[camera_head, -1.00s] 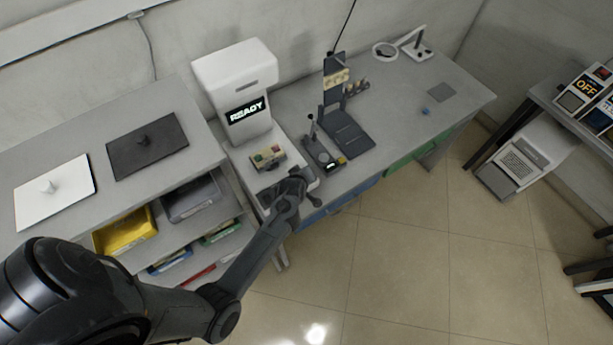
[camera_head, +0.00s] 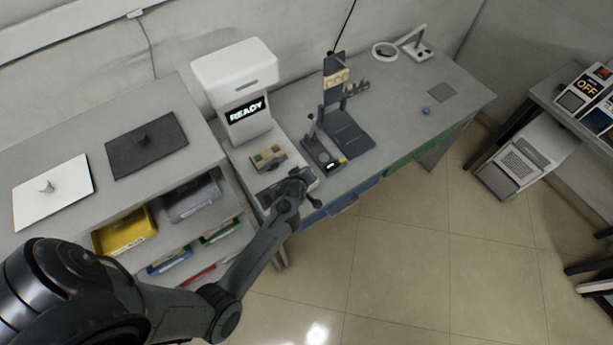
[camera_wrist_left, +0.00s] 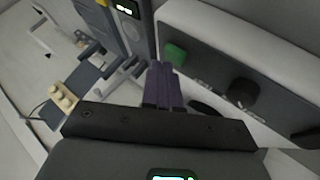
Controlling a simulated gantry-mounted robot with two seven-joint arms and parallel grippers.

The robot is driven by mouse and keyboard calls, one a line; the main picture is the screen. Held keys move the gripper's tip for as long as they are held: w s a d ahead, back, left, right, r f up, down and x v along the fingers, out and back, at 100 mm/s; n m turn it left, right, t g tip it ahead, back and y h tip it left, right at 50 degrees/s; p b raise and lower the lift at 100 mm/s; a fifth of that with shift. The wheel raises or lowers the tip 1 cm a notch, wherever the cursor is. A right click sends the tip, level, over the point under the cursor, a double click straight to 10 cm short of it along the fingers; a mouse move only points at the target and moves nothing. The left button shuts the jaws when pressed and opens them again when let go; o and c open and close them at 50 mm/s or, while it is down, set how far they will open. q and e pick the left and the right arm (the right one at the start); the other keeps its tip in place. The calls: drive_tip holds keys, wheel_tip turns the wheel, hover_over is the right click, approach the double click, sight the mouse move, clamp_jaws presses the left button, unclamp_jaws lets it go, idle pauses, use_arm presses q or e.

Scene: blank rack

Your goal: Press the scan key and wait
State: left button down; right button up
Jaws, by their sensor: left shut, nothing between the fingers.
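The white scanner (camera_head: 236,75) stands at the left end of the grey bench, and its screen (camera_head: 246,110) reads READY. In the left wrist view, a dark panel on a white housing carries a green button (camera_wrist_left: 175,54) and a black knob (camera_wrist_left: 242,93). I see no readable label on the button. My left gripper (camera_head: 303,192) is at the front edge of the scanner's base. Its fingers (camera_wrist_left: 161,72) are shut and empty, with the tips close beside the green button; I cannot tell whether they touch it. My right gripper is not in view.
A small block with red and green patches (camera_head: 268,158) sits on the scanner's base. A dark fixture (camera_head: 346,135) stands to its right. A shelf unit with a yellow bin (camera_head: 125,236) stands at left. The floor in front is clear.

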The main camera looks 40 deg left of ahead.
use_arm(q)
drive_tip(key=shift+f, duration=0.45)
idle(0.3)
idle(0.3)
drive_tip(key=shift+r+p, duration=0.65)
drive_tip(key=shift+r, duration=0.25)
drive_tip(key=shift+r+p, duration=0.75)
drive_tip(key=shift+p, duration=0.15)
wheel_tip(320, 180, up, 4)
drive_tip(key=p, duration=0.3)
drive_tip(key=shift+f, duration=0.2)
